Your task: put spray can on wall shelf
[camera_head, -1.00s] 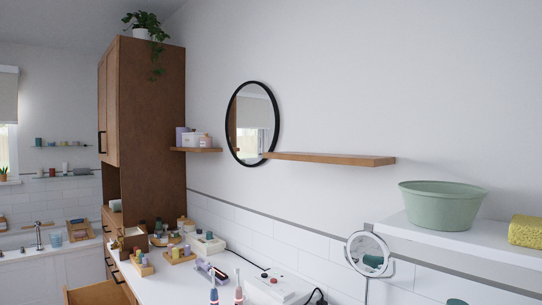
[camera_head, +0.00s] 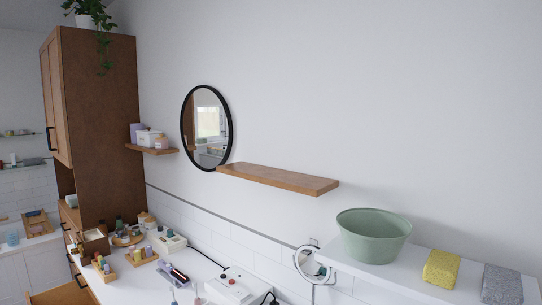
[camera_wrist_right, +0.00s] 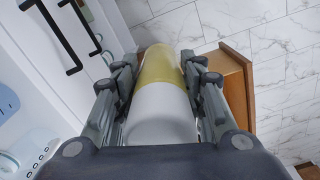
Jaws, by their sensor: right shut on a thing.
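A cylindrical can, white with a yellow band (camera_wrist_right: 162,105), lies lengthwise between the fingers of my right gripper (camera_wrist_right: 160,64) in the right wrist view. The fingers are shut on its sides. In the head view, a long wooden wall shelf (camera_head: 280,179) is fixed to the white wall, right of the round black-framed mirror. Its top is bare. A smaller wooden shelf (camera_head: 154,151) left of the mirror holds a few small containers. Neither gripper shows in the head view.
A white ledge (camera_head: 382,277) at right holds a green basin (camera_head: 374,236), a yellow sponge (camera_head: 441,270) and a grey one (camera_head: 502,285). A round mirror on a stand (camera_head: 312,265) is beside it. The counter below is crowded. A wooden drawer (camera_wrist_right: 235,80) shows near the can.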

